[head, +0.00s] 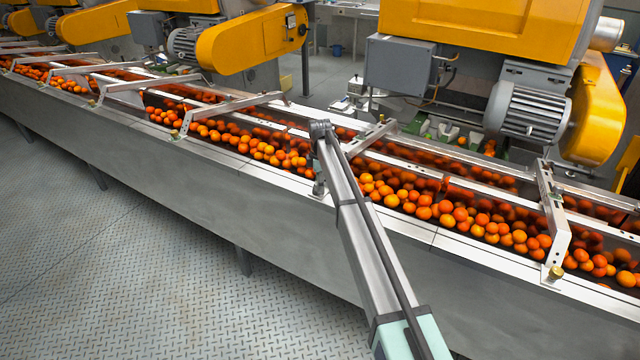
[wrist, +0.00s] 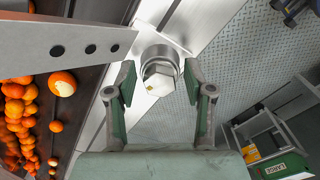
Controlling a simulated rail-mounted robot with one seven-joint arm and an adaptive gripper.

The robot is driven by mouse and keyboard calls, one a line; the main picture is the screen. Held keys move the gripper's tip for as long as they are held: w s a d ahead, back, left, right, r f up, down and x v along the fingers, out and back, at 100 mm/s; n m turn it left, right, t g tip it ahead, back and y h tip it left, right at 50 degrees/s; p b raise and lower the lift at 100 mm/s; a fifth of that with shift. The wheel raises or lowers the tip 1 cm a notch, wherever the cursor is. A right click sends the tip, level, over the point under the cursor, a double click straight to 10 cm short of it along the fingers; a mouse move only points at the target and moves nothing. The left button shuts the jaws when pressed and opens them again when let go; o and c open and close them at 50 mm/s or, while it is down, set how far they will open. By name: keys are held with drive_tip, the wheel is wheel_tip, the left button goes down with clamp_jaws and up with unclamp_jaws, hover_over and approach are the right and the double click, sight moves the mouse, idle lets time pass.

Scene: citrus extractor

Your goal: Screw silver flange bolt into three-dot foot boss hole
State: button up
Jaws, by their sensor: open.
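In the wrist view, a silver bolt (wrist: 159,80) with a hexagonal head and a small yellow mark sits at a round metal boss (wrist: 157,53) on the conveyor's edge. I cannot tell how deep it sits. A grey bracket (wrist: 35,48) with three dark holes in a row is at the upper left. My gripper (wrist: 160,92) is open, its two green-grey fingers on either side of the bolt head, with gaps visible. In the head view, my gripper (head: 319,183) points down at the conveyor's near rim; the bolt does not show there.
The conveyor trough is full of oranges (head: 410,195), with a sloping metal rim (head: 470,250) on the near side. Crossbars (head: 553,215) on feet with brass-coloured bolts (head: 555,272) span it. Yellow-covered machines (head: 480,35) stand behind. The near floor (head: 130,260) is clear.

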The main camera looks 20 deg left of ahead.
drive_tip(key=shift+n, duration=0.8)
drive_tip(key=shift+w+n, duration=0.1)
drive_tip(key=shift+n, duration=0.8)
drive_tip(key=shift+a+n, duration=0.1)
drive_tip(key=shift+n, duration=0.8)
drive_tip(key=c, duration=0.5)
drive_tip(key=shift+m, duration=0.9)
drive_tip(key=shift+m, duration=0.9)
